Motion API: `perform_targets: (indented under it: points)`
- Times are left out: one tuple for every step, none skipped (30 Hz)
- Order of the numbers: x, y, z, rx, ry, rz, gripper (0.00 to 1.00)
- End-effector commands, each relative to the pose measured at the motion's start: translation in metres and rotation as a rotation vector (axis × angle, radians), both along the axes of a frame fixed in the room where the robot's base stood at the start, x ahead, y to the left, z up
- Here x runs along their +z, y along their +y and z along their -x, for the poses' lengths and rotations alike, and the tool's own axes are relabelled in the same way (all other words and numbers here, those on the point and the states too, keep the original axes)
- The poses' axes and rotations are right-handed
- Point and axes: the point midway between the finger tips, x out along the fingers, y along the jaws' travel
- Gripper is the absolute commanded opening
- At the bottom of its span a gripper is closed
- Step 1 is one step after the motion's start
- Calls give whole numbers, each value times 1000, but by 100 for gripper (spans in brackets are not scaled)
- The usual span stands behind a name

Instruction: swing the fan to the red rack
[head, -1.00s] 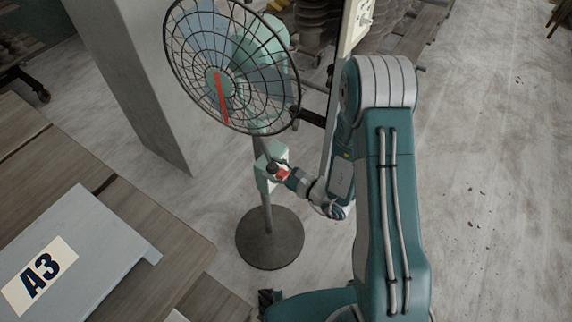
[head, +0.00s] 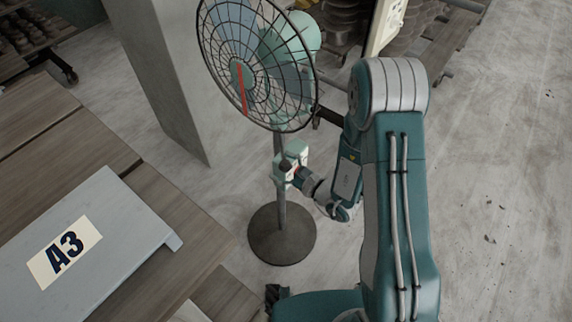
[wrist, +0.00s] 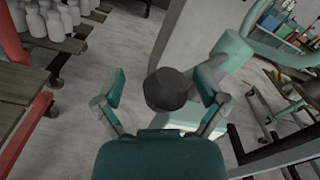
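The standing fan (head: 282,225) has a round dark base, a thin pole, a mint-green motor and a dark wire cage with a red stripe at its front. Its cage faces left and toward the viewer in the head view. A mint-green box (head: 281,178) sits partway up the pole. My gripper (head: 293,172) is at this box. In the wrist view, my gripper (wrist: 160,88) is open, with one finger on each side of a dark round knob (wrist: 168,90); gaps show between fingers and knob. A red frame (wrist: 12,35), possibly the red rack, shows at the left of the wrist view.
A grey pillar (head: 165,80) stands left of the fan. A wooden table (head: 150,210) with a grey board marked A3 (head: 110,220) fills the lower left. Shelves with white bottles (wrist: 45,22) show in the wrist view. The floor at right (head: 490,170) is open.

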Motion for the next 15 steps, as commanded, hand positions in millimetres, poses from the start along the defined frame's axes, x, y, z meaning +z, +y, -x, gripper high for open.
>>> perform_targets:
  points:
    - [0, 0, 0, 2, 1, -1, 84]
    - [0, -1, 0, 2, 1, -1, 84]
    - [0, -3, 1, 1, 3, -3, 84]
    - [0, -4, 1, 0, 3, -4, 84]
    - [0, -5, 1, 0, 4, -4, 84]
    - [0, -5, 1, -1, 4, -4, 84]
    - [0, -6, 1, -1, 5, -5, 84]
    - [-1, -6, 1, -1, 5, -5, 84]
    - [0, -7, 1, -2, 6, -5, 84]
    - [0, -7, 1, -2, 6, -5, 84]
    - [0, -7, 1, -3, 6, -5, 84]
    - [0, -7, 1, -3, 6, -5, 84]
    - [-1, -7, 1, -3, 6, -5, 84]
    - [-1, -7, 1, -4, 7, -4, 84]
    - [-1, -6, 1, -4, 6, -4, 84]
